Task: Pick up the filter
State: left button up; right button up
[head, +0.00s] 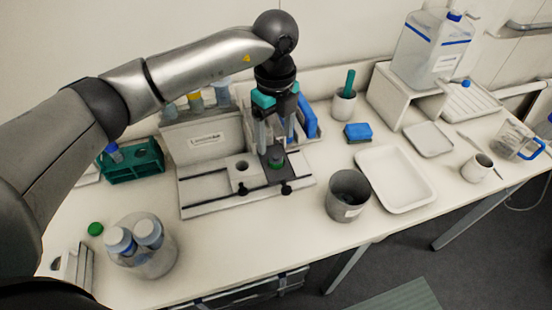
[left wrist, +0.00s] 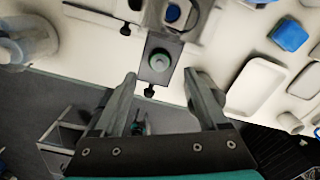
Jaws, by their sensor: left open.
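My left gripper (head: 275,146) is open above the rack's right part in the head view. A small round green disc, which may be the filter (head: 277,164), sits on this dark block (head: 272,153). The disc also shows in the left wrist view (left wrist: 160,60), just beyond the fingertips and apart from them. I cannot tell for sure that it is the filter. My right gripper is not in view.
The pale rack (head: 205,190) carries black knobs (head: 286,188) along its front. A grey cup (head: 348,196) and white tray (head: 398,180) stand to its right. A clear jar with capped bottles (head: 145,247) and teal tube rack (head: 133,162) stand left. Blue items rise behind the gripper.

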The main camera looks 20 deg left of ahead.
aim_at(276, 158)
pick_arm(q)
jog(key=shift+s+d+f+p, duration=0.1)
jog(key=shift+f+p, duration=0.4)
jog(key=shift+f, duration=2.4)
grip_shut()
